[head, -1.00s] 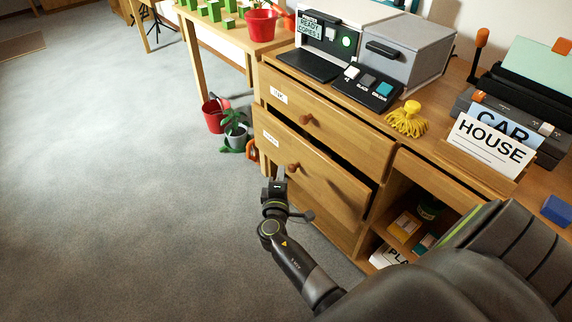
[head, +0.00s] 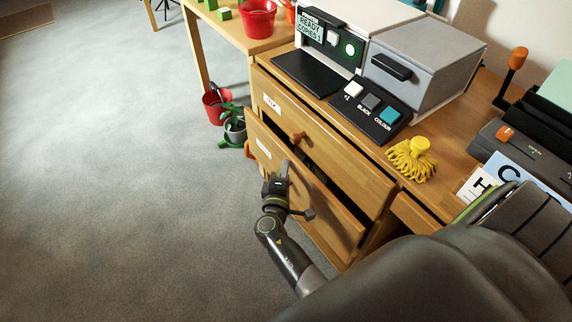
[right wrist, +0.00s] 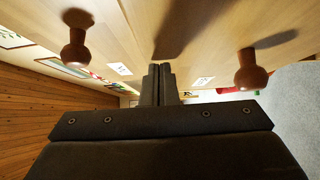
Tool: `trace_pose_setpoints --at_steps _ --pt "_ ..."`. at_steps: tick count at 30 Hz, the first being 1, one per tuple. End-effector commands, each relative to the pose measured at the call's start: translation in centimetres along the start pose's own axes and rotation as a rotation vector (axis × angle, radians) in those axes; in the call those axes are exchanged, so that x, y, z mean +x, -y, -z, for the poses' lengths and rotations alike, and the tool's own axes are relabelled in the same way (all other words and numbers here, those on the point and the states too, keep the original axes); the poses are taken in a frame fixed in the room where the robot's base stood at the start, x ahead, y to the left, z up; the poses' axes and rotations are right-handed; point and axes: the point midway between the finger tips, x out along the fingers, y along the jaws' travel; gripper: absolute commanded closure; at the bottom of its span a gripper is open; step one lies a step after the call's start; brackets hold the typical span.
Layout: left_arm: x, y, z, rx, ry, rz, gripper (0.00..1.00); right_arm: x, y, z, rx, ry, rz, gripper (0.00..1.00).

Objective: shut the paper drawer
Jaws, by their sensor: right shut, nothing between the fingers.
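The wooden cabinet has two drawer fronts with round knobs. In the right wrist view the shut fingers (right wrist: 158,72) point at the drawer fronts, between the upper knob (right wrist: 77,42) and the lower knob (right wrist: 247,70). I cannot tell whether they touch. My left gripper is not in view.
A grey copier (head: 425,65) with a button panel (head: 371,108) stands on the cabinet top, beside a yellow mop-like object (head: 413,158). The carpet at left is clear.

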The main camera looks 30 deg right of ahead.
Motion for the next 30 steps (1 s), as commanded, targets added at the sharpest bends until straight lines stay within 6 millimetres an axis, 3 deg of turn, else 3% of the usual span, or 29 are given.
trace_pose_setpoints --at_steps 10,21,30 --pt "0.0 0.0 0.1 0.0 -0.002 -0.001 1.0 0.0 0.0 -0.1 -0.001 0.0 0.0 1.0" --pt "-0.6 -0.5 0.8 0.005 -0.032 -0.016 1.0 3.4 0.0 -3.4 -0.002 0.001 -0.002 1.0" --pt "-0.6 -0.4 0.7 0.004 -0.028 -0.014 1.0 3.6 -0.2 -3.6 -0.003 0.003 -0.007 1.0"
